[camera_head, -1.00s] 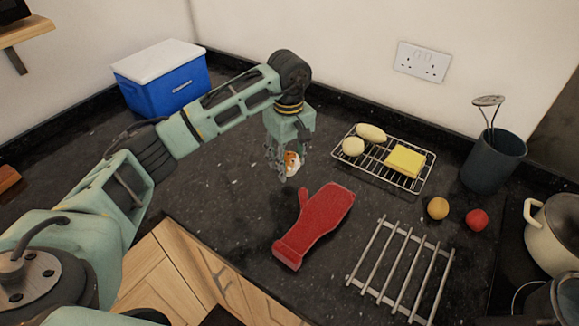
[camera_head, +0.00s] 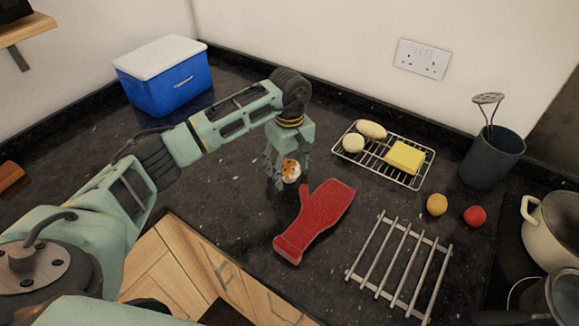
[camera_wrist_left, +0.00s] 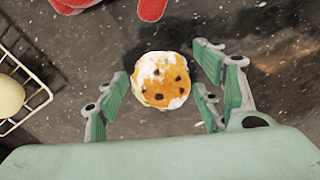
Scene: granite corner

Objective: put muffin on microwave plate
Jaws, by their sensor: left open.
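The muffin (camera_head: 291,172) is a small orange-and-white thing with dark spots. It sits on the dark counter behind the red mitt. In the left wrist view the muffin (camera_wrist_left: 162,80) lies just ahead of and partly between my open fingers, with a gap on each side. My left gripper (camera_head: 279,180) is open and points down at the muffin, partly beside it in the head view. Its fingers also show in the left wrist view (camera_wrist_left: 160,98). No microwave plate shows in these frames. My right gripper is not in view.
A red oven mitt (camera_head: 316,219) lies close in front of the muffin. A wire rack (camera_head: 377,172) with food, a metal trivet (camera_head: 401,265), two small round fruits, a utensil pot (camera_head: 491,158) and a blue cooler (camera_head: 165,88) stand around.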

